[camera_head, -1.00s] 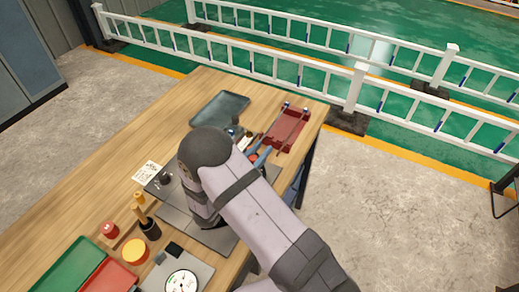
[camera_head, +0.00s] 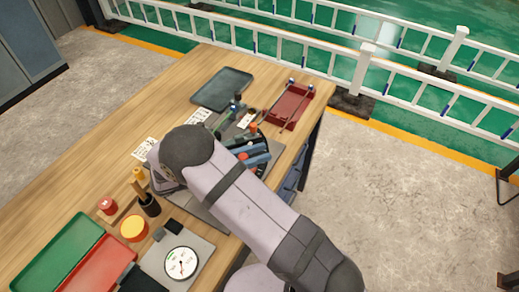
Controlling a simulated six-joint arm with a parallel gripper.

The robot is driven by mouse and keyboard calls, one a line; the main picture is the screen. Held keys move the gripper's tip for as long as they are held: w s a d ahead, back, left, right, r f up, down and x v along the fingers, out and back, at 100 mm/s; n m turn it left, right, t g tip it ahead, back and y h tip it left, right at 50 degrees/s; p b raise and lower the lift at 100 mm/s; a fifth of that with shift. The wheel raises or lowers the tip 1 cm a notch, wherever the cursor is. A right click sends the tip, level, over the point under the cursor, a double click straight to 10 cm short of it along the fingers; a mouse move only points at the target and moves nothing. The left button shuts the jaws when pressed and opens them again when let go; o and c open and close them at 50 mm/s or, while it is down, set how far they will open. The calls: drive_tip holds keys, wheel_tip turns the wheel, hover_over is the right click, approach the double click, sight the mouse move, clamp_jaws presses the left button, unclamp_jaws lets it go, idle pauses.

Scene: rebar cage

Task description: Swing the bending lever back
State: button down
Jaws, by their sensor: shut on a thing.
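My arm's grey rounded wrist joint and pale link cover the middle of the bench. My gripper is hidden beneath or behind them, so its jaws and anything between them do not show. A dark grey plate (camera_head: 203,212) shows partly under my arm, near the bench's right edge. I cannot make out the bending lever; it is likely covered by my arm.
Beyond my arm are a tool holder with blue and red handles (camera_head: 254,157), a dark tray (camera_head: 222,89) and a red rack (camera_head: 288,107). Nearer are a dial gauge (camera_head: 181,262), a yellow-lidded pot (camera_head: 134,228), a black cup (camera_head: 149,204), and green (camera_head: 62,252) and red (camera_head: 98,265) trays.

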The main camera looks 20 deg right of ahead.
drive_tip(key=shift+s+a, duration=0.1)
idle(0.3)
drive_tip(key=c, duration=1.5)
unclamp_jaws()
drive_tip(key=shift+c, duration=0.2)
wheel_tip(320, 180, up, 10)
drive_tip(key=b, duration=0.1)
drive_tip(key=shift+b, duration=0.3)
